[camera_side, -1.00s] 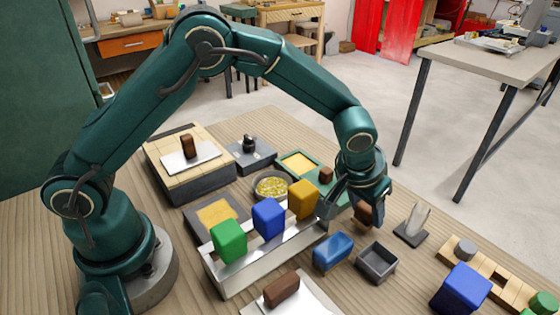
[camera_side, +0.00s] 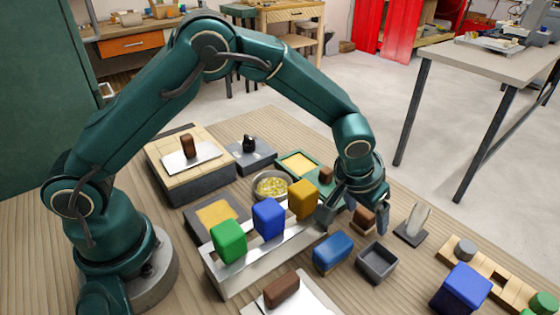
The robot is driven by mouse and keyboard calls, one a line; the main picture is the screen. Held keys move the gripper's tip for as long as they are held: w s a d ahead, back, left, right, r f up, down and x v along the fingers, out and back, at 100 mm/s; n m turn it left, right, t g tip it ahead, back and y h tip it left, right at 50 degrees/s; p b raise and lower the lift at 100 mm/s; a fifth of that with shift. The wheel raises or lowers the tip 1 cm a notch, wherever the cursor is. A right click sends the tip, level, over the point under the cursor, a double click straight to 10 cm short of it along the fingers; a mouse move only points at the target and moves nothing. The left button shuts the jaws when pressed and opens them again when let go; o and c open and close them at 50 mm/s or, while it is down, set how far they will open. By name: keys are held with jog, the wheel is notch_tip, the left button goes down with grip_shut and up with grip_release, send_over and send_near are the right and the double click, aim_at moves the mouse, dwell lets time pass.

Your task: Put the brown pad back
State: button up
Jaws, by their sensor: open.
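A brown pad (camera_side: 364,219) stands under my gripper (camera_side: 354,218), to the right of the metal rack. My gripper is open, with one finger on each side of this pad. Its lower part is in view; the upper part is close to the fingers, and I cannot tell whether they touch it. The metal rack (camera_side: 236,280) carries a green pad (camera_side: 228,242), a blue pad (camera_side: 268,218) and a yellow pad (camera_side: 302,200) in a row. The rack's right end is partly hidden by my gripper.
A blue block (camera_side: 333,251) and an empty dark tray (camera_side: 377,262) lie in front of my gripper. A grey stand (camera_side: 413,232) is to the right. Another brown block (camera_side: 281,290) lies on a white sheet in front. A bowl (camera_side: 271,186) sits behind the rack.

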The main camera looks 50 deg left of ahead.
jog(key=s+a+r, duration=0.1)
jog(key=s+r, duration=0.1)
jog(key=r, duration=0.3)
jog(key=s+a+r, duration=0.2)
jog(key=s+r, duration=0.1)
jog(key=r, duration=0.1)
jog(key=s+a+r, duration=0.1)
jog(key=s+r, duration=0.2)
jog(key=r, duration=0.2)
jog(key=shift+s+a+r, duration=0.1)
jog(key=shift+a+r, duration=0.25)
jog(key=s+a+t, duration=0.1)
jog(key=s+a, duration=0.6)
jog(key=s, duration=0.7)
jog(key=shift+a, duration=0.15)
jog(key=shift+c, duration=0.3)
